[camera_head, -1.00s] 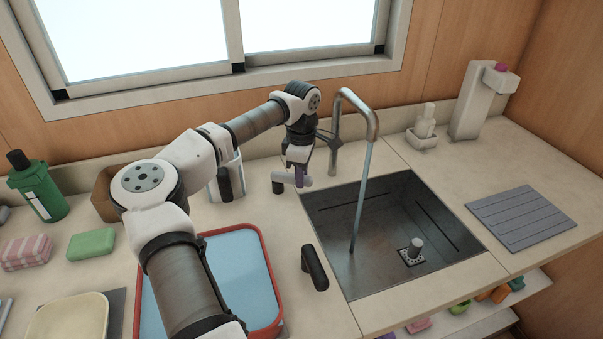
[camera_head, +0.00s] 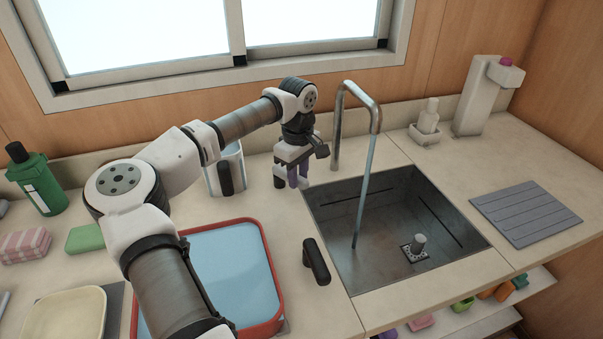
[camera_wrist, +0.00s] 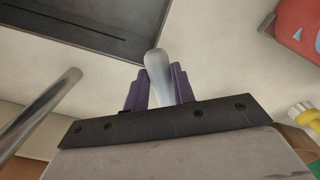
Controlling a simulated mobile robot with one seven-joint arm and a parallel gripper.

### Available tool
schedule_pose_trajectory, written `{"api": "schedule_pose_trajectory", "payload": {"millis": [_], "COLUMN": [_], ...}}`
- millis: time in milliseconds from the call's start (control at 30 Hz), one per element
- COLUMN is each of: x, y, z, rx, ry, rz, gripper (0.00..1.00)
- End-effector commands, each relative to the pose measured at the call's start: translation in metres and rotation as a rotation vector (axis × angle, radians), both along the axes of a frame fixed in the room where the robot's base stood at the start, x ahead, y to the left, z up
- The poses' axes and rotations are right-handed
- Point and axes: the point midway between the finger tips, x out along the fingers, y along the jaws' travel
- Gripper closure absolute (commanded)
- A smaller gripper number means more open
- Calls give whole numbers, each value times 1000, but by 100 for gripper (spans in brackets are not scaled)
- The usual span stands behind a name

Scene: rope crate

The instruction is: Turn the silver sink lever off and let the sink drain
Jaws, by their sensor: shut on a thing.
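The silver sink lever (camera_wrist: 158,75) shows in the wrist view as a rounded pale-grey handle between my purple fingers. My gripper (camera_wrist: 158,88) is shut on it. In the head view my gripper (camera_head: 297,178) points down at the counter by the sink's back left corner, and it hides the lever. The silver faucet (camera_head: 375,113) arches over the sink (camera_head: 385,283) from behind. A thin stream of water (camera_head: 362,200) runs from its spout into the metal basin. A plug-like post (camera_head: 418,242) stands at the drain on the basin floor.
A black handle (camera_head: 316,262) stands on the counter left of the sink. A red-rimmed blue tray (camera_head: 270,290) lies under my arm. A grey ribbed mat (camera_head: 527,213) lies right of the sink.

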Motion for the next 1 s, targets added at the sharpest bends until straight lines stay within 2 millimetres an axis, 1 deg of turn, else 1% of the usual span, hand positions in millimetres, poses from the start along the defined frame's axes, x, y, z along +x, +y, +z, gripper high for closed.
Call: {"api": "schedule_pose_trajectory", "payload": {"millis": [200, 500, 733, 1000], "x": [-9, -16, -19, -20], "y": [10, 23, 28, 31], "z": [0, 0, 1, 1], "rx": [-1, 0, 1, 1], "ry": [-3, -3, -2, -3], "rz": [-200, -426, -532, -579], "gripper": [100, 100, 100, 100]}}
